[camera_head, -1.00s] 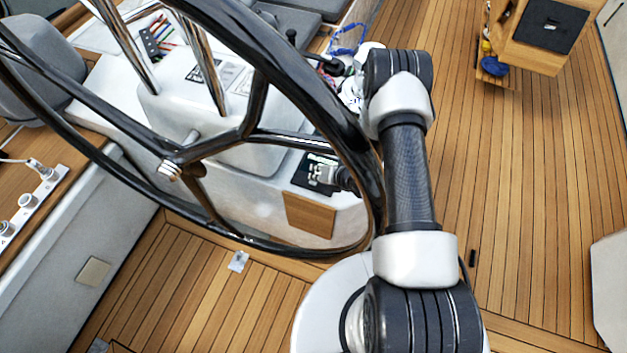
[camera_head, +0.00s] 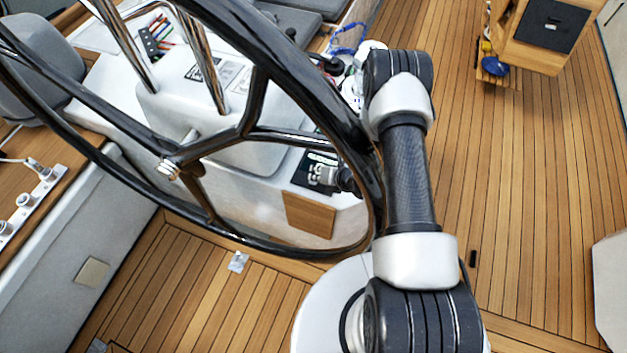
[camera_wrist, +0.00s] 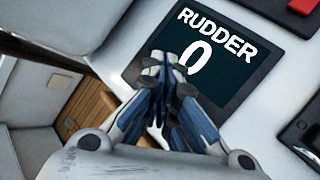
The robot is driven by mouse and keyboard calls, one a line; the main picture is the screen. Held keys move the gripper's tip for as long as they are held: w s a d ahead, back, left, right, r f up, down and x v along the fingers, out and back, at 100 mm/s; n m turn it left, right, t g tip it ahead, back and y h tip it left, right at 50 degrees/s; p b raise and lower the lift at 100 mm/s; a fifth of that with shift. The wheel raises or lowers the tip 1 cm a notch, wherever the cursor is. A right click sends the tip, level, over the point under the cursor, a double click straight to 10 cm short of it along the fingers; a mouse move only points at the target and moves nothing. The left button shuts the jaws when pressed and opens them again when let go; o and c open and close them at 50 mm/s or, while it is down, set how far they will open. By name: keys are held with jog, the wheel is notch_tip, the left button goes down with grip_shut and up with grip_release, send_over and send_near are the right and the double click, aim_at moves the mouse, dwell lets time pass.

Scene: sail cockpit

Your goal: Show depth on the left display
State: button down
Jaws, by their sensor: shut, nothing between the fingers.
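A dark square display (camera_wrist: 231,35) in the wrist view reads "RUDDER" with a large "0" below. It is set in the white console; I cannot tell from the views whether it is the left one. My gripper (camera_wrist: 168,60) is shut and empty, its fingertips over the display's left part, hiding part of its lower left. I cannot tell whether they touch the screen. In the head view a dark display (camera_head: 304,182) shows on the console behind the wheel rim, with my gripper partly in front of it; its text is too small to read.
The large black steering wheel (camera_head: 289,78) stands between the body camera and the console, close to my arm. In the wrist view a red part (camera_wrist: 303,6) and a black fitting (camera_wrist: 303,128) lie right of the display. Open teak deck (camera_head: 500,180) is at right.

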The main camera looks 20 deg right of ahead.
jog(key=shift+f+b, duration=0.45)
jog(key=shift+f, duration=0.05)
dwell(0.4)
jog(key=shift+r, duration=0.1)
jog(key=shift+r+p, duration=0.55)
jog(key=shift+r, duration=0.25)
jog(key=shift+r+p, duration=1.65)
jog(key=shift+r, duration=0.9)
